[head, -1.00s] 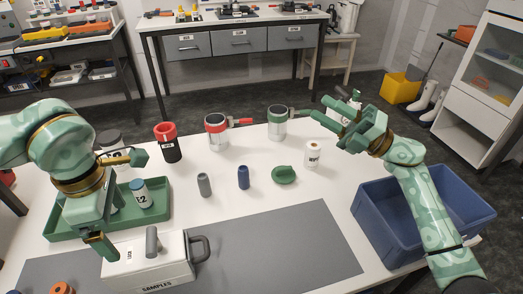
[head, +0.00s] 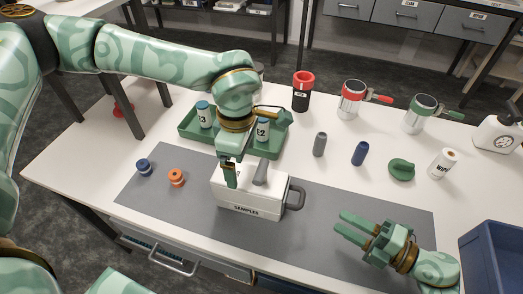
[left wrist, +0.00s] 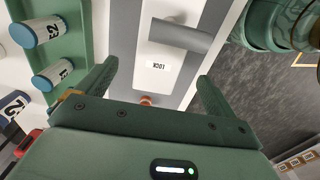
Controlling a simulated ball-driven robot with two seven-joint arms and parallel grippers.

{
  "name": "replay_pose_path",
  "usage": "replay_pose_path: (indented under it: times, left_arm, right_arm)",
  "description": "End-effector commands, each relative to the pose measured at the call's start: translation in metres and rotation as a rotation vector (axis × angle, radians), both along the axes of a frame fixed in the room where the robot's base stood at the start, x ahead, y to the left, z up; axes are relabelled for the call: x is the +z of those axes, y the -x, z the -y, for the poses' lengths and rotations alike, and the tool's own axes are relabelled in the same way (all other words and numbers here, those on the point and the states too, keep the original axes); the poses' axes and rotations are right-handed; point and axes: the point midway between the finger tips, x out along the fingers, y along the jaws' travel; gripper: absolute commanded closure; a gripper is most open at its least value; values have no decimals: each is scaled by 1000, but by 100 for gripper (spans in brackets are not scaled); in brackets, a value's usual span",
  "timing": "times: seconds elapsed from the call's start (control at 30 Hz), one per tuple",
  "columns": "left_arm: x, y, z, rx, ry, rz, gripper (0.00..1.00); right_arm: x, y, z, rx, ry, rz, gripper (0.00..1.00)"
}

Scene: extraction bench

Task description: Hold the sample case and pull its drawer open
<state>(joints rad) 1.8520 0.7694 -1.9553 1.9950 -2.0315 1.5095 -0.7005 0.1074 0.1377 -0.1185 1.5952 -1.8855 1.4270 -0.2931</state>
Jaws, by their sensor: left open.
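The white sample case (head: 250,208), labelled SAMPLES, stands on the grey mat. A dark grey loop handle (head: 296,198) sticks out at its right end, and no open drawer shows. A grey lever (head: 261,173) rises from its top; in the left wrist view the lever (left wrist: 180,36) lies beside a LOCK label. My left gripper (head: 230,174) is over the left part of the case, open, its fingers (left wrist: 155,90) apart with the case top showing between and beyond them. Contact cannot be told. My right gripper (head: 354,228) is open and empty, right of the handle and apart from it.
A green tray (head: 186,142) with labelled vials stands behind the case. A blue cap (head: 143,166) and an orange cap (head: 176,177) lie left. A blue bin (head: 494,256) is at the right edge.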

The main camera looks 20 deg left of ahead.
Motion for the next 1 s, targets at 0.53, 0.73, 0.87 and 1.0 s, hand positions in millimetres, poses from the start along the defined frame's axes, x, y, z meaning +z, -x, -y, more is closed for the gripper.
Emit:
replay_pose_path:
  times: [0.53, 0.73, 0.87, 1.0]
  left_arm:
    - [-104, 0, -1, 1, -1, 0, 7]
    - [-111, 0, -1, 2, 0, 0, 7]
    - [-111, 0, -1, 1, 0, 1, 7]
    - [-110, 0, -1, 1, 0, 1, 32]
  right_arm:
    - [0, -1, 1, -1, -1, 1, 64]
    - [0, -1, 1, -1, -1, 1, 64]
    - [0, -1, 1, -1, -1, 1, 64]
    - [0, -1, 1, -1, -1, 1, 64]
